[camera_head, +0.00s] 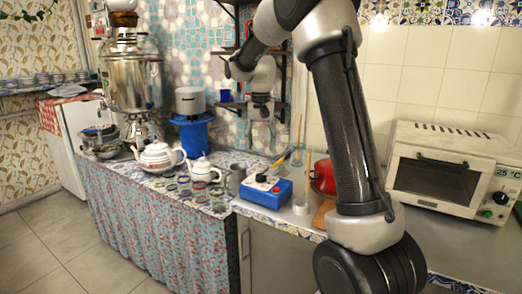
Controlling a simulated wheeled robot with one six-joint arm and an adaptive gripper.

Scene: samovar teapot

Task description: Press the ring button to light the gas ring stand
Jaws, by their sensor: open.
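The blue gas ring stand (193,138) stands at the back of the counter beside the samovar. A grey lidded pot (190,101) sits on top of it. I cannot make out the ring button on the stand at this size. My gripper (262,132) hangs above the counter, to the right of the stand and apart from it. It points down, open and empty, in front of the tiled back wall.
A tall silver samovar (133,82) stands left of the stand. A white teapot (158,156), a smaller white pot (203,171) and several glasses stand in front. A blue box (266,192) with a red knob lies below my gripper. A toaster oven (450,172) is at right.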

